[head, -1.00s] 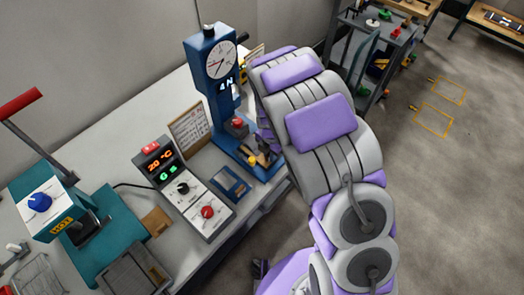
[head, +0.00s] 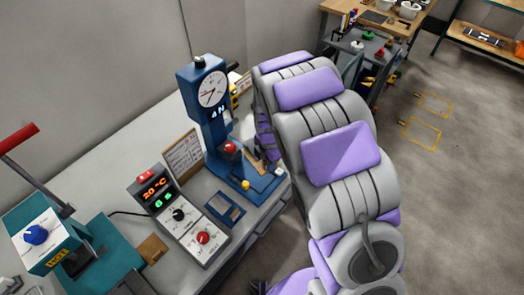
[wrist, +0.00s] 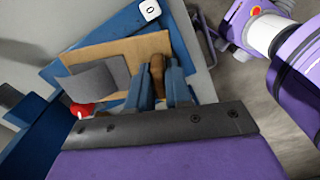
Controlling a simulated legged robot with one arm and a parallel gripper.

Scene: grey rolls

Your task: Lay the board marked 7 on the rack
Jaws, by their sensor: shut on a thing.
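In the wrist view my gripper (wrist: 159,72) has its two blue fingers closed around a narrow brown piece (wrist: 157,73). This piece lies against a tan board (wrist: 117,54) with a grey patch; whether they are one object is unclear. The board is over blue metal, and I cannot tell whether it touches it. I can read no 7 on it. In the head view my grey and purple arm reaches to the blue press, and my gripper is hidden or too small to make out. No rack is clearly recognisable.
The blue press (head: 209,110) with a dial stands on the pale bench. A control box (head: 178,218) and a teal machine (head: 60,240) with a red-handled lever are to its left. A white block (wrist: 149,10) marked 0 is near the board. Open floor (head: 450,200) lies right.

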